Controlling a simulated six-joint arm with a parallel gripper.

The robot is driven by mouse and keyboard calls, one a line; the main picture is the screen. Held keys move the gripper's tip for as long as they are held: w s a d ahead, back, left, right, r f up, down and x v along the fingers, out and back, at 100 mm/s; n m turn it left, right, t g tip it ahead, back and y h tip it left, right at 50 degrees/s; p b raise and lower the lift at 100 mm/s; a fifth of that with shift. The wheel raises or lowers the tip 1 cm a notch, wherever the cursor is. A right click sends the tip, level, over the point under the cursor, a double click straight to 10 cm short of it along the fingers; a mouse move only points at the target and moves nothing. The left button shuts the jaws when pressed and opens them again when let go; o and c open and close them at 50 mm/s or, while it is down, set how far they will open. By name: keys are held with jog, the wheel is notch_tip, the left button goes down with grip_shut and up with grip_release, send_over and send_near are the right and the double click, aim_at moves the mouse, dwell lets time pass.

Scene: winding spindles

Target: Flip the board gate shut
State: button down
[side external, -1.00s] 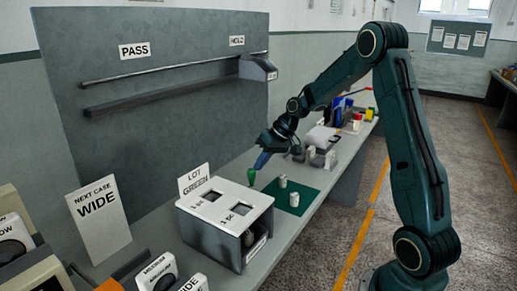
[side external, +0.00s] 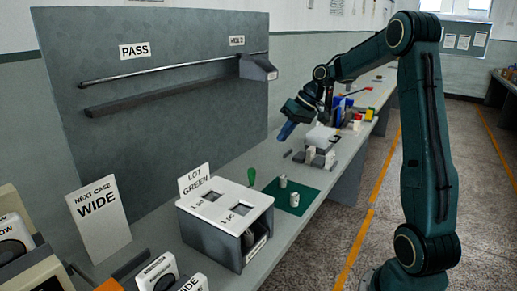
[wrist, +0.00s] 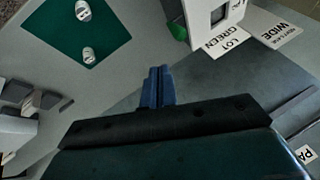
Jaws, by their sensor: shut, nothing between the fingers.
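The grey upright board (side external: 170,75) stands behind the bench, with a PASS sign (side external: 134,50) on its left and a smaller, blurred sign (side external: 237,41) at its right. A thin dark rod and a thick dark bar (side external: 150,99) cross it, rising to a grey block (side external: 258,68) at the right edge. I cannot tell which part is the gate. My gripper (side external: 285,133) is shut and empty, pointing down above the bench, right of the board and apart from it. Its blue fingers (wrist: 158,88) are together in the wrist view, where the board's lower part shows at the right.
A white-topped box (side external: 225,205) with two openings and a LOT GREEN card stands in front. A green-handled thing (side external: 251,177) is behind it. Two pale cylinders stand on a green mat (side external: 310,200). Grey blocks (side external: 318,158) and coloured items stand further back.

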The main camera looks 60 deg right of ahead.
jog(key=shift+v, duration=0.9)
